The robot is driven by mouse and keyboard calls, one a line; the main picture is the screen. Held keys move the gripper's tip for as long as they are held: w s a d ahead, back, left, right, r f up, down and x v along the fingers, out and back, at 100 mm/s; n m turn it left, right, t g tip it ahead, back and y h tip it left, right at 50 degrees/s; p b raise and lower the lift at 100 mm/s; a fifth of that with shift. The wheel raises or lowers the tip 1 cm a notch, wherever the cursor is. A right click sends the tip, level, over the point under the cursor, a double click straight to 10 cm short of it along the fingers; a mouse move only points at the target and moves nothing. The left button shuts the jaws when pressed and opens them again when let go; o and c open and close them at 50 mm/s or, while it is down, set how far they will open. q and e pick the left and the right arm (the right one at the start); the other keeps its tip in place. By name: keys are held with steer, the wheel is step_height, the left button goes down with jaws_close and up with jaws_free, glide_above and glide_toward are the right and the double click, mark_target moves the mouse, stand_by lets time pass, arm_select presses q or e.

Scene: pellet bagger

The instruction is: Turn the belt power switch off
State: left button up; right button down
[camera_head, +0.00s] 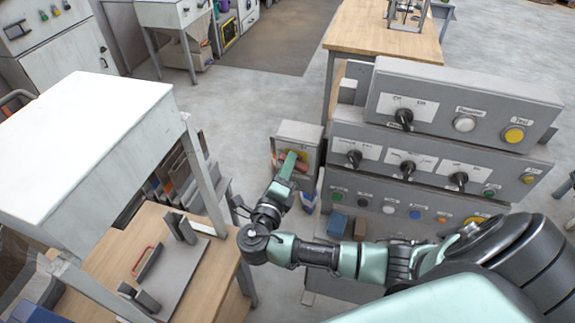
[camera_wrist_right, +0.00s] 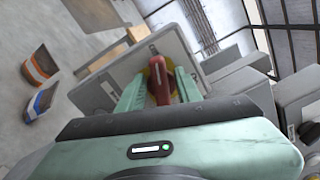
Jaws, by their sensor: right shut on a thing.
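The belt power switch appears to be a red handle (camera_wrist_right: 159,82) on a yellow round plate, on the face of a grey box (camera_head: 306,131). In the head view my right gripper (camera_head: 290,162) reaches the box front and covers part of the yellow plate and the red handle. In the right wrist view the two green fingers of my right gripper (camera_wrist_right: 160,92) stand on either side of the red handle, shut on it. The handle lies roughly lengthwise between the fingers. Its marked position cannot be read. My left gripper is in neither view.
A grey control console (camera_head: 440,140) with several black knobs and coloured buttons stands right of the box. A wooden workbench (camera_head: 110,262) with a metal fixture is at left. A wooden table (camera_head: 385,25) stands behind the console. Small blue and orange containers (camera_wrist_right: 40,65) are near the box.

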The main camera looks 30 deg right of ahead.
steer(key=shift+f+n, duration=0.15)
steer(key=shift+n, duration=0.95)
steer(key=shift+f+n, duration=0.15)
steer(key=shift+n, duration=0.95)
steer(key=c, duration=1.3)
jaws_free()
steer(key=shift+a, duration=0.1)
steer(key=v, duration=0.7)
steer(key=shift+s+a, duration=0.25)
steer(key=shift+s, duration=0.05)
